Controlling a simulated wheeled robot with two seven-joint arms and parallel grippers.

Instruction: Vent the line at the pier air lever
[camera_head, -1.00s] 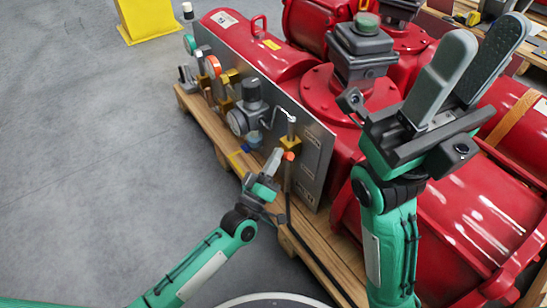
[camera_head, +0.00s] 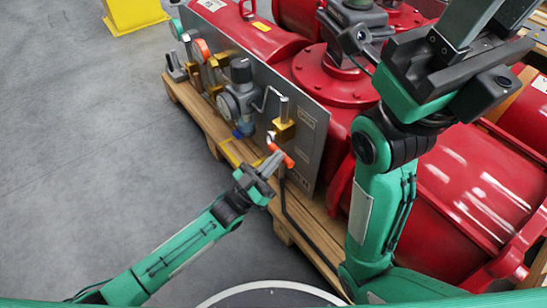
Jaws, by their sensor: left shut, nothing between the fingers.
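The pier air lever appears to be the orange-red handle (camera_head: 287,159) under a brass valve block (camera_head: 284,130) at the right end of the grey panel. My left gripper (camera_head: 272,163) is shut and empty. Its tips overlap the orange handle in the picture; I cannot tell whether they touch it. My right gripper (camera_head: 488,18) is raised at the top right, far from the lever. Its fingertips are cut off by the frame edge, so its opening is unclear.
The grey panel (camera_head: 312,150) carries gauges and a regulator (camera_head: 240,92) left of the lever. Red actuator bodies (camera_head: 440,235) stand behind it on a wooden pallet (camera_head: 205,118). A yellow block (camera_head: 135,14) stands far left. The grey floor (camera_head: 80,150) at left is clear.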

